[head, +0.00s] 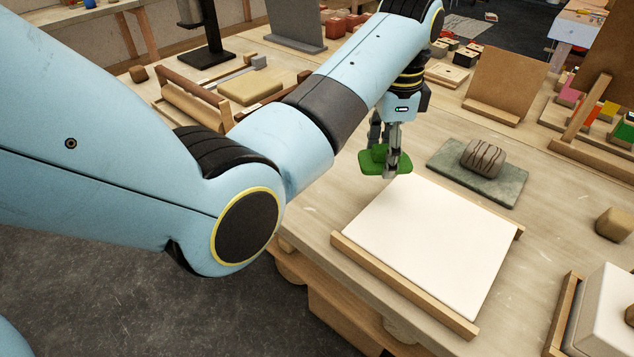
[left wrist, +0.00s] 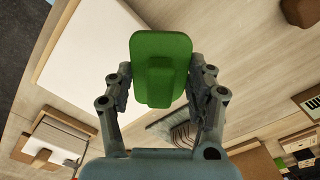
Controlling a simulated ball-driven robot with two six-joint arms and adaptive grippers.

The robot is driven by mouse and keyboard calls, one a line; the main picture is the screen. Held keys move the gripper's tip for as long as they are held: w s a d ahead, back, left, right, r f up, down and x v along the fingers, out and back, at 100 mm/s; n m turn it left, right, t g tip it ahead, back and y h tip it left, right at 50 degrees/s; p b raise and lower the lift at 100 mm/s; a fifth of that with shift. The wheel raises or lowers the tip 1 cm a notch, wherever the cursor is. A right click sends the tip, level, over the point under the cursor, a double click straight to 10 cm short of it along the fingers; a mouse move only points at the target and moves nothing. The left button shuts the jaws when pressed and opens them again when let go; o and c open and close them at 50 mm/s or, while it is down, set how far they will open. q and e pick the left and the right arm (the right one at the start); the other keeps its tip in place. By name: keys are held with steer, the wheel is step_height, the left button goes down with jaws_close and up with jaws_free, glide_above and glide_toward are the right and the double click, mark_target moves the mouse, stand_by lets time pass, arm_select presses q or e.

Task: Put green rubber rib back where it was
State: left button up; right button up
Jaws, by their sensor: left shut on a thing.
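The green rubber rib (head: 373,164) is a flat green piece with a raised block on it. My left gripper (head: 392,158) is shut on the rib and holds it above the table, just behind the far left corner of the white board. In the left wrist view the rib (left wrist: 160,50) sits between the two fingers of the gripper (left wrist: 160,85), and its flat face with the raised grip shows. My right gripper is not in either view.
The white board (head: 435,240) lies in a wooden frame at the front. A wooden tray holds a tan block (head: 250,88) behind my arm. Brown panels (head: 506,84) stand at the back right.

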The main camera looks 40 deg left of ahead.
mark_target(322, 188)
arm_select(q)
steer(key=a+f, duration=0.1)
steer(key=a, duration=0.1)
steer(key=s+a+f+p, duration=0.1)
steer(key=a, duration=0.1)
steer(key=a+f, duration=0.1)
steer(key=a, duration=0.1)
steer(key=shift+s+a+f, duration=0.25)
steer(key=shift+a+f, duration=0.1)
steer(key=shift+a, duration=0.05)
steer(key=a+f, duration=0.1)
steer(key=a, duration=0.1)
steer(key=s+a+f+p, duration=0.1)
steer(key=a, duration=0.1)
steer(key=shift+f, duration=0.3)
steer(key=shift+a+f, duration=0.15)
step_height(322, 188, down, 4)
steer(key=shift+s+r, duration=0.1)
steer(key=shift+r, duration=0.15)
steer(key=shift+f, duration=0.3)
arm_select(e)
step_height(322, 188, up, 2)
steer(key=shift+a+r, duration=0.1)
arm_select(q)
steer(key=shift+f, duration=0.15)
steer(key=o, duration=1.4)
steer(key=shift+o, duration=0.2)
